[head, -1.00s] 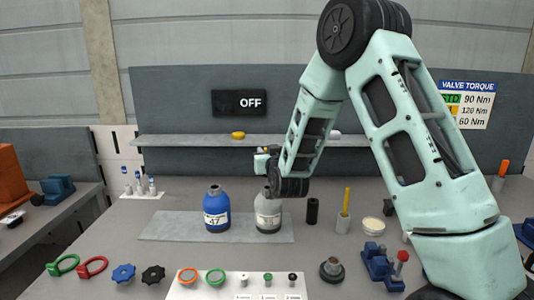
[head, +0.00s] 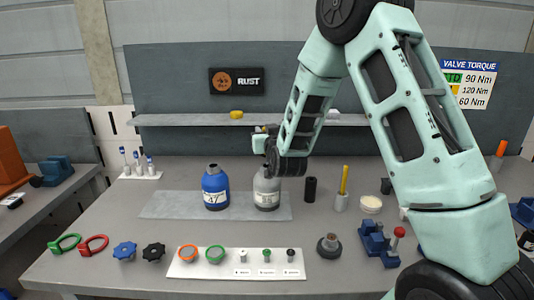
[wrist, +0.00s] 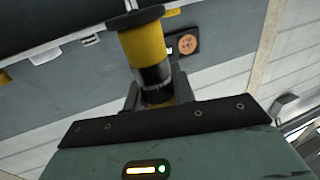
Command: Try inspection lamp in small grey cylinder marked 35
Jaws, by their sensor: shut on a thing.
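My gripper (wrist: 157,92) is shut on the inspection lamp (wrist: 144,48), a yellow and black body with a wide black flange in the wrist view. In the head view my gripper (head: 261,143) is above the small grey cylinder (head: 266,187), which stands upright with a white label. My black wrist partly covers the cylinder's neck, and I cannot see how far the lamp's tip reaches into it. The label's number is too small to read. The screen (head: 238,81) on the back panel shows an orange-brown round picture and the word RUST.
A blue cylinder (head: 215,187) marked 47 stands just left of the grey one on a grey mat (head: 165,205). A black cylinder (head: 310,189) and a holder with a yellow stick (head: 343,182) stand to the right. A white board (head: 205,272) with rings lies in front.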

